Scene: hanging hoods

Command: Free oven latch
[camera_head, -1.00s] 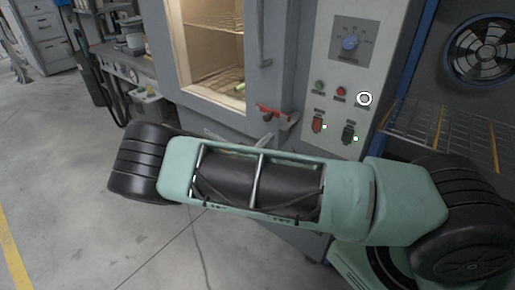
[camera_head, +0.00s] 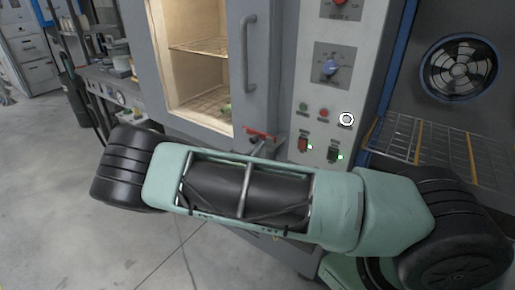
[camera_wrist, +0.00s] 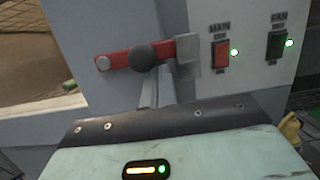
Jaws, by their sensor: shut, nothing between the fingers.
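The oven latch (camera_head: 262,136) is a red lever on the front of the grey oven, below and right of the lit window. In the wrist view the latch (camera_wrist: 125,59) lies nearly level, with a dark round knob (camera_wrist: 143,58) on it. Its right end meets a grey metal catch (camera_wrist: 188,56). My gripper (camera_wrist: 157,84) is shut and empty, its fingertips just below the knob and lever. I cannot tell whether they touch. In the head view my gripper (camera_head: 257,148) is mostly hidden behind my arm, with its tip just under the latch.
The oven door has a vertical grey handle (camera_head: 248,55). Right of the latch is a control panel with a blue dial (camera_head: 331,68) and lit MAIN (camera_wrist: 220,54) and FAN (camera_wrist: 277,45) switches. A wire rack (camera_head: 420,140) stands further right. Open floor (camera_head: 60,190) lies left.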

